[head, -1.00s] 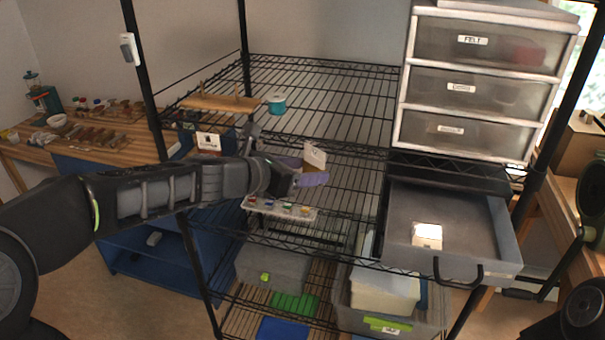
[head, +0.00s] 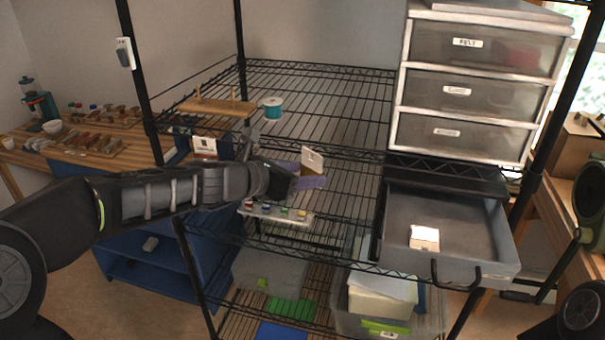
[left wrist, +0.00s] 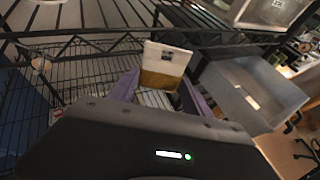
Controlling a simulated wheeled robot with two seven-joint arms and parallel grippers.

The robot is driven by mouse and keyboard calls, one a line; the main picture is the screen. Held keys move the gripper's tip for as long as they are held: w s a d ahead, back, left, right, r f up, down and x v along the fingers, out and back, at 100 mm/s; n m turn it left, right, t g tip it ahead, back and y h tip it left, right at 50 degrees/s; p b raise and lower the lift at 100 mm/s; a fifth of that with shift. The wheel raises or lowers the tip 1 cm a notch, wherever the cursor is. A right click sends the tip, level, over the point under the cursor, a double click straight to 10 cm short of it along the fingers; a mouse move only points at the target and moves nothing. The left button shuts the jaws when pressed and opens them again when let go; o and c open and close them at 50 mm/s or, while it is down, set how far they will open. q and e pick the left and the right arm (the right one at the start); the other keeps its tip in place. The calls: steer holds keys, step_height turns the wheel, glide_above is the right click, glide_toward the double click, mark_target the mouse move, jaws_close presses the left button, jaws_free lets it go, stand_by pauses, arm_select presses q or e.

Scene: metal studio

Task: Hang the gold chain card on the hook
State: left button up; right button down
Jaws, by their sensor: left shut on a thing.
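My left gripper (head: 311,181) has purple fingers and is shut on a card, held in front of the wire rack's middle level. The card (head: 313,161) has a pale upper part and a gold-brown lower part. It stands up from the fingers and leans a little. In the left wrist view the card (left wrist: 165,62) rises between the purple fingers (left wrist: 160,92), with a small dark mark near its top. Another card (head: 205,146), white over dark red, is at the rack's left front. I cannot make out a hook. My right gripper is not in view.
The black wire rack (head: 330,110) surrounds the arm's reach. A wooden peg stand (head: 215,107) and teal tub (head: 273,107) are on its upper shelf. A tray of small items (head: 275,213) sits below the gripper. An open grey drawer (head: 465,225) holding a pale card (head: 424,238) juts out right.

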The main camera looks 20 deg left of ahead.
arm_select(q)
steer(key=o, duration=1.4)
steer(key=shift+d, duration=0.1)
steer(key=v, duration=0.7)
steer(key=shift+s+a+r, duration=0.15)
steer(key=shift+s+a, duration=0.1)
steer(key=shift+s, duration=0.05)
